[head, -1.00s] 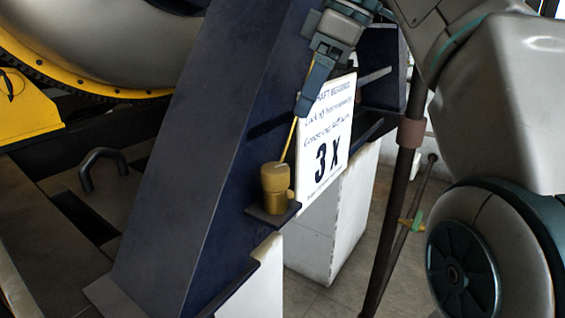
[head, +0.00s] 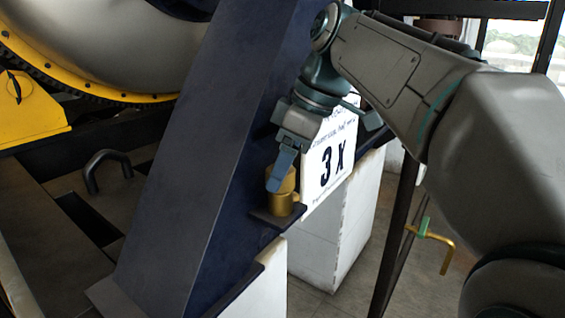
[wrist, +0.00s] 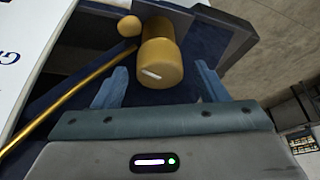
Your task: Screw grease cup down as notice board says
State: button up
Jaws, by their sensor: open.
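The brass grease cup (head: 281,207) stands upright on a small dark ledge (head: 268,219) on the blue frame. In the wrist view its round cap (wrist: 160,62) carries a short white mark, and a small brass knob (wrist: 129,26) sits beside it. My gripper (head: 275,186) is at the cup's cap in the head view, partly hiding it. In the wrist view my open fingers (wrist: 158,88) lie on either side of the cap's near end, with gaps showing.
A thin brass rod (wrist: 70,96) runs beside the cup in the wrist view, close to the left finger. The slanted blue frame (head: 200,170) stands left of the cup. A white block (head: 335,240) is behind it. A bent brass handle (head: 440,245) shows at the right.

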jog(key=shift+c, duration=0.4)
jog(key=c, duration=0.9)
jog(key=shift+a, duration=0.15)
jog(key=shift+m, duration=0.3)
